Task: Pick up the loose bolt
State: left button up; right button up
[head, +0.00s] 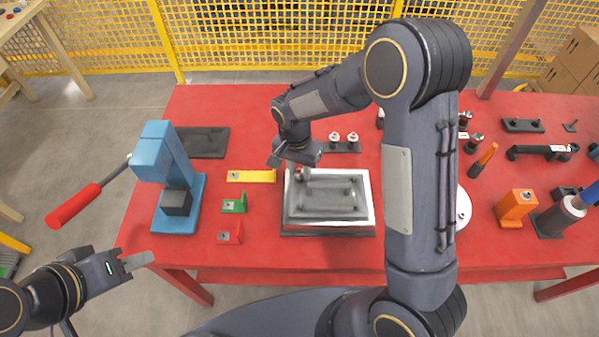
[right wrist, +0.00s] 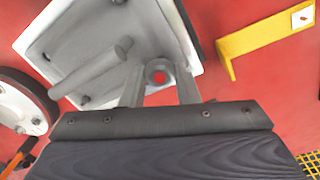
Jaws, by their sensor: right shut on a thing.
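My right gripper (head: 298,170) is low over the back left corner of a pale rectangular plate (head: 369,212) with a grey raised middle. In the right wrist view its two fingers (right wrist: 160,84) stand either side of a small round grey piece with a red centre, which looks like the loose bolt (right wrist: 160,68). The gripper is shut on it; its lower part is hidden. The plate also shows behind the fingers in the right wrist view (right wrist: 90,45). My left gripper (head: 130,262) hangs off the table's front left; its finger gap is unclear.
A blue press (head: 165,150) with a red-handled lever stands at the left of the red table (head: 265,255). A yellow bracket (head: 251,176) and green and red blocks lie left of the plate. Several tools and an orange block (head: 515,208) are at the right.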

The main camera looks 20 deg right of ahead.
jog(key=s+a+r+b, duration=0.3)
jog(key=s+a+r, duration=0.1)
jog(key=s+r, duration=0.8)
jog(key=shift+g+y, duration=0.4)
jog(key=shift+y, duration=0.4)
jog(key=w+d+f, duration=0.1)
jog(key=w+f, duration=0.1)
jog(key=w, duration=0.2)
jog(key=w+d+f+p, duration=0.1)
jog(key=w+d, duration=0.1)
jog(key=w, duration=0.2)
jog(key=w+d+f+p, duration=0.1)
jog(key=w+f, duration=0.1)
jog(key=w, duration=0.1)
jog(key=shift+w+d+f, duration=0.3)
jog(key=shift+w+f, duration=0.05)
jog(key=shift+w, duration=0.05)
jog(key=shift+w+d+f, duration=0.2)
jog(key=shift+w+f, duration=0.05)
jog(key=shift+w, duration=0.1)
jog(key=shift+f+b, duration=1.2)
jog(key=shift+f, duration=0.9)
jog(key=shift+f+b, duration=1.2)
jog(key=shift+f, duration=0.45)
